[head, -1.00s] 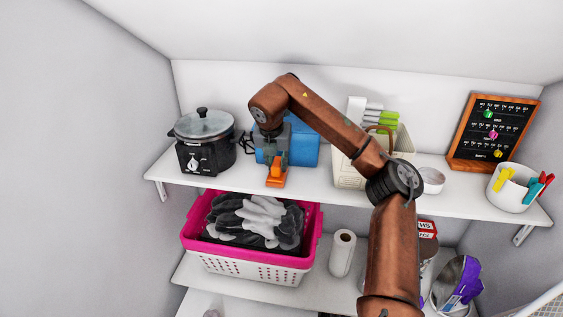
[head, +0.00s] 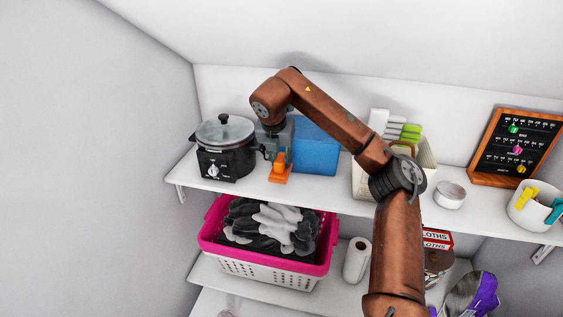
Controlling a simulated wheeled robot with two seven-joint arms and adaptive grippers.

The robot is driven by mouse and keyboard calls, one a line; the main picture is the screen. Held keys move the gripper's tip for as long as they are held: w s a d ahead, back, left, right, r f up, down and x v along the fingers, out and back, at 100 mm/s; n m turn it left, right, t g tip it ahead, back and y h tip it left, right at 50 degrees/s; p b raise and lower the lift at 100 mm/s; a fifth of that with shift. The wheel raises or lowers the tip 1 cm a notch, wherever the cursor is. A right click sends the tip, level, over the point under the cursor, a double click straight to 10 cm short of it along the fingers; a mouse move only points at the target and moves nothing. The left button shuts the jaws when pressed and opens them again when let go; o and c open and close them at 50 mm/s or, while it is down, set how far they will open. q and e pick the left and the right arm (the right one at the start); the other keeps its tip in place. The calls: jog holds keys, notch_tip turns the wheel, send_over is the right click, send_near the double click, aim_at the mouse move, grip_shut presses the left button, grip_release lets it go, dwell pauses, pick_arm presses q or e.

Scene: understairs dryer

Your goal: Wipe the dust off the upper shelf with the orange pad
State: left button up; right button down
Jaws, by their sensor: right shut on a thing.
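My right gripper (head: 279,157) points down over the upper shelf (head: 330,193) and is shut on the orange pad (head: 280,172). The pad is at or just above the shelf top, between the slow cooker and the blue box. I cannot tell whether it touches the shelf. No dust can be made out on the white shelf at this size. My left gripper is not in view.
A black slow cooker (head: 224,158) stands close left of the gripper, a blue box (head: 316,148) just behind right. A cream basket (head: 366,180), white bowl (head: 450,194), framed board (head: 517,147) and white cup (head: 527,213) stand farther right. A pink-rimmed laundry basket (head: 322,266) sits below.

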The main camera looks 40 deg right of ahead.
jog(key=shift+w+r+p, duration=0.2)
jog(key=shift+r+p, duration=0.2)
jog(key=shift+r, duration=0.8)
jog(key=shift+s+r, duration=0.1)
jog(key=shift+r, duration=0.6)
